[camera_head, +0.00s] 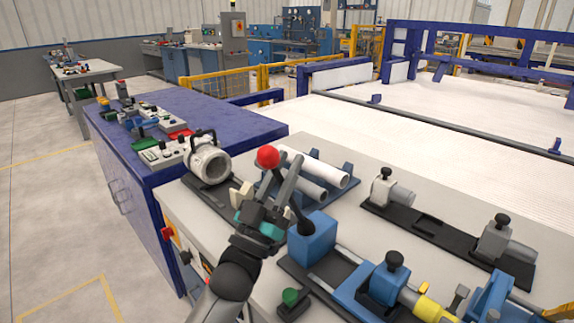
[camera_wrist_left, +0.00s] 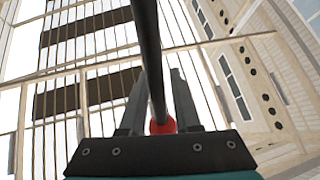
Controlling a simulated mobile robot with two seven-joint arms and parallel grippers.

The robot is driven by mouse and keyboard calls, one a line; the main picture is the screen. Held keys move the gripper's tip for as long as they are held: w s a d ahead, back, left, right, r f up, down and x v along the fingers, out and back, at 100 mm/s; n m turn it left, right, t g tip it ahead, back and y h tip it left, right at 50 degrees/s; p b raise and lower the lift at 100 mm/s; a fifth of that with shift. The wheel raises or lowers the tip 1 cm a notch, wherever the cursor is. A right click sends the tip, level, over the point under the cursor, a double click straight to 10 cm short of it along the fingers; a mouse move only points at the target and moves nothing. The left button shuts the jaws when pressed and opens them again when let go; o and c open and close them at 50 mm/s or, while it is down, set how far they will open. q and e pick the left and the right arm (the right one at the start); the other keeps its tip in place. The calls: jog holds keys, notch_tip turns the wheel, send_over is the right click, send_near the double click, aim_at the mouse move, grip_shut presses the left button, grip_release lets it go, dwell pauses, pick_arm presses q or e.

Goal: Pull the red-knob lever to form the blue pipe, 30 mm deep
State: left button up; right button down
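The red knob (camera_head: 268,157) tops a black lever (camera_head: 298,213) that rises, leaning left, from a blue block (camera_head: 312,240) on the bench. My left gripper (camera_head: 283,183) points up beside the lever, just below the knob in the head view. In the left wrist view, the black lever (camera_wrist_left: 147,50) crosses the space between the fingers, with the red knob (camera_wrist_left: 161,126) low between them. The fingers look apart, with a gap beside the lever. Blue fixture parts (camera_head: 375,294) stand right of the block; I cannot tell which part is the blue pipe. My right gripper is not in view.
A white ring-shaped part (camera_head: 208,162) and white pipes (camera_head: 316,168) in a rack lie behind the lever. A black clamp base (camera_head: 420,226) is at right. A green button (camera_head: 290,296) is in front. A blue cabinet (camera_head: 125,165) adjoins the bench.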

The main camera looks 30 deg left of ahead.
pick_arm(q)
jog(key=shift+o, duration=1.1)
jog(key=shift+r, duration=0.15)
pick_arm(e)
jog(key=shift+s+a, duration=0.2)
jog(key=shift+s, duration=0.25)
pick_arm(q)
jog(key=v, duration=1.5)
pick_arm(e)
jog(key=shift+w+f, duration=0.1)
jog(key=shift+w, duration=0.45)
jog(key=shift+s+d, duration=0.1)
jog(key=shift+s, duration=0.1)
pick_arm(q)
jog(key=shift+s, duration=0.1)
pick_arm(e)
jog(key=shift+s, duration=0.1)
